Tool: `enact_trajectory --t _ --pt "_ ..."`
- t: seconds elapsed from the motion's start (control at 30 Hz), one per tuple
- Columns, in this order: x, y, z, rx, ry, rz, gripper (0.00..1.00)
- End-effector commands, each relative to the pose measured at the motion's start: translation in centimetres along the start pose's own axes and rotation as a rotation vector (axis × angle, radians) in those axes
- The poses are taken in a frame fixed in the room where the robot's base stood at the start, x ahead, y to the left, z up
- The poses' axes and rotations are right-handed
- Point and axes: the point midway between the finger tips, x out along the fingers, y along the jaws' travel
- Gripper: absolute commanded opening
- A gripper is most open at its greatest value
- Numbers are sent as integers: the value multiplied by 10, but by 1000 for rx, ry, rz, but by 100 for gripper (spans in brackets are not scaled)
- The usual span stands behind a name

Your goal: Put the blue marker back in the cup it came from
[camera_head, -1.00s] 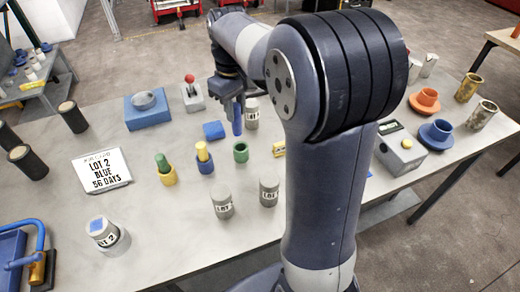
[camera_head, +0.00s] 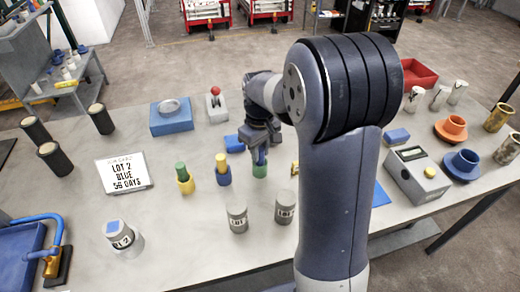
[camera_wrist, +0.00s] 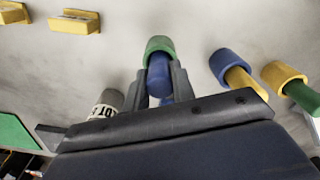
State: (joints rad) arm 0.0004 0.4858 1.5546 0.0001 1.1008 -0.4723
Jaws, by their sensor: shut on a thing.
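My gripper (camera_head: 259,148) points down over the green cup (camera_head: 260,171) and is shut on the blue marker (camera_wrist: 159,78). The marker is roughly upright, with its lower end at the cup's mouth. I cannot tell how far it is inside. The green cup also shows in the wrist view (camera_wrist: 160,46), straight beyond the fingers. To its left in the head view, a blue cup (camera_head: 223,179) holds a yellow marker (camera_head: 221,160), and a yellow cup (camera_head: 186,186) holds a green marker (camera_head: 181,169).
Two grey labelled cylinders (camera_head: 237,219) stand nearer me. A blue block (camera_head: 234,143) lies behind the cups. A grey box (camera_head: 417,175) stands at right.

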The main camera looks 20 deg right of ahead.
Motion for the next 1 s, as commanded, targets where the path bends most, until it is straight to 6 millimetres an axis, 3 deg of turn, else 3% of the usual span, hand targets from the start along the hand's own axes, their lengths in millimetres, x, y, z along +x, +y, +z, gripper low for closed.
enact_trajectory --t 0.17,0.2,0.47,0.8,1.0 --pt "4 0 0 0 0 0 2" --pt "4 0 0 0 0 0 25" --pt "3 0 0 0 0 0 46" --pt "-4 0 0 0 1 1 46" --pt "-39 1 -1 0 5 3 46"
